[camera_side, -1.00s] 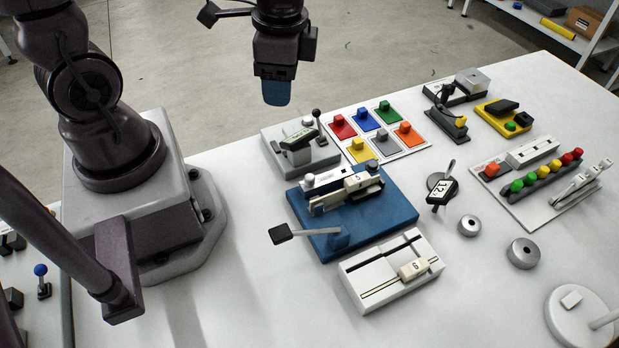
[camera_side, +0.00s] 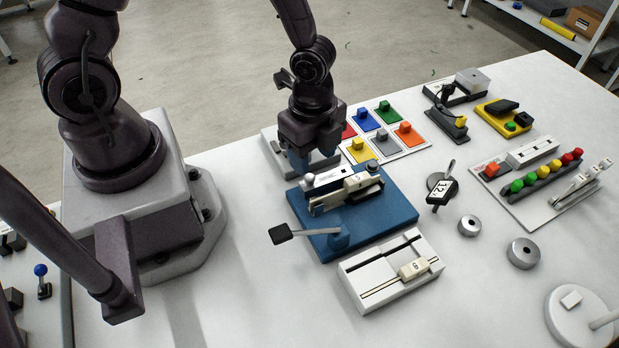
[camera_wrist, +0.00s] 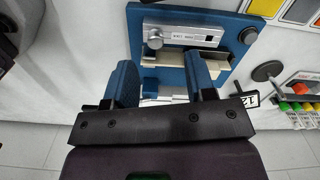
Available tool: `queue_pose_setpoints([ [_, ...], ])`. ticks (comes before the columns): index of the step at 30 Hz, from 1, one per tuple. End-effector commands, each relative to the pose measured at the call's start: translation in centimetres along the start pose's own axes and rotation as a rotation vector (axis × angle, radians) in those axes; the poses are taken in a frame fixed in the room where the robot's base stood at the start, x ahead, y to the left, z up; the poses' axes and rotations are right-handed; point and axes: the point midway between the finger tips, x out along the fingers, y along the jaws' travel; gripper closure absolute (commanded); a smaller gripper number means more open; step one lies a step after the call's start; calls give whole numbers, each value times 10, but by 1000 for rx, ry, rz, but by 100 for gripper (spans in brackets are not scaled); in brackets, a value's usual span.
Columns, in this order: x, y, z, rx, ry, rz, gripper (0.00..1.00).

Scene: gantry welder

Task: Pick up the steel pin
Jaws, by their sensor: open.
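A silver, round-headed piece (camera_side: 308,181), which looks like the steel pin, sits at the left end of a grey-white block on the blue fixture (camera_side: 398,213). In the wrist view the silver piece (camera_wrist: 154,38) stands at the left end of a labelled block on the blue fixture (camera_wrist: 138,22). I cannot tell for certain that it is the pin. My gripper (camera_side: 302,160) hangs above and just behind the fixture's left rear corner, pointing down. In the wrist view my gripper (camera_wrist: 162,72) has its two blue fingers apart, with nothing held between them.
A lever with a black handle (camera_side: 279,234) sticks out left of the fixture. A white slide block (camera_side: 360,287) lies in front. Coloured knobs (camera_side: 405,132) stand on a panel behind. A grey device (camera_side: 272,146) is partly hidden by my gripper. Bare table lies left.

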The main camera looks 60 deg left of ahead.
Motion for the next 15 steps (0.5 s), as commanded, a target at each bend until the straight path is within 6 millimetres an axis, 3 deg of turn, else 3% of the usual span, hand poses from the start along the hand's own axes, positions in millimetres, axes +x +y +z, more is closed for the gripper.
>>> queue_pose_setpoints([
  [15, 53, 6, 1, 0, 0, 0, 50],
])
